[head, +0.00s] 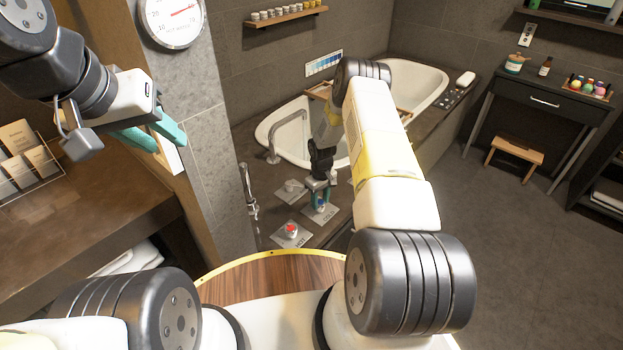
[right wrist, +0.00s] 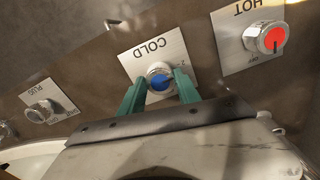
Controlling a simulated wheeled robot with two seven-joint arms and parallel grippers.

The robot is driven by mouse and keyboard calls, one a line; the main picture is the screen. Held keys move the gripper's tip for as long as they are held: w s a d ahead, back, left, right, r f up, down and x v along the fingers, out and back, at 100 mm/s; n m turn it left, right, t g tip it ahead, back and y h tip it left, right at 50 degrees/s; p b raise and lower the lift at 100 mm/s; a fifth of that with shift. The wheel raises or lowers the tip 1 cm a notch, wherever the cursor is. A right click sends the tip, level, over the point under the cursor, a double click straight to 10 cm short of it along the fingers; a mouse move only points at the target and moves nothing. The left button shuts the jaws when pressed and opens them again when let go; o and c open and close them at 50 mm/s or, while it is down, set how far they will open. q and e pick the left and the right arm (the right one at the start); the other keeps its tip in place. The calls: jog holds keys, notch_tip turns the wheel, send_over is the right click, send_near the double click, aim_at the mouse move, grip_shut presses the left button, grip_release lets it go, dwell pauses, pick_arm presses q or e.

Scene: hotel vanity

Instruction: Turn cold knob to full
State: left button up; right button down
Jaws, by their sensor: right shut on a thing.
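The cold knob (right wrist: 158,80) has a blue cap and chrome ring on a plate (right wrist: 142,46) marked COLD. In the right wrist view, the green fingers of my right gripper (right wrist: 159,88) are shut on it, one on each side. Its dark pointer line seems to lie toward the right finger; part of the plate's scale is hidden. In the head view my right gripper (head: 320,185) comes down on the knob and covers most of it.
The red-capped hot knob (head: 291,230) sits close beside the cold plate. A PLUG knob (right wrist: 40,112) is on its other side. A faucet (head: 272,145) and bathtub (head: 432,85) lie behind. A round gauge (head: 172,18) hangs on the pillar.

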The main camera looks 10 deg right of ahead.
jog(key=c, duration=0.9)
grip_release()
jog(key=shift+o, duration=0.2)
jog(key=shift+r, duration=3.9)
jog(key=shift+w+r, duration=0.1)
jog(key=shift+r, duration=0.2)
notch_tip(320, 180, up, 16)
jog(key=m+t, duration=0.1)
send_over(320, 202)
jog(key=s+a+r+m+t, duration=0.1)
jog(key=s+r, duration=0.3)
jog(key=r, duration=0.5)
jog(key=s+a+r+m+t, duration=0.1)
jog(key=s+r, duration=0.3)
jog(key=r, duration=0.5)
jog(key=s+a+r+m+t+y, duration=0.1)
jog(key=s+r, duration=0.5)
jog(key=s, duration=0.6)
jog(key=s+a+r+m+t+y, duration=0.1)
jog(key=s+r, duration=0.5)
jog(key=s, duration=0.7)
jog(key=shift+a+t, duration=0.5)
jog(key=shift+t, duration=0.1)
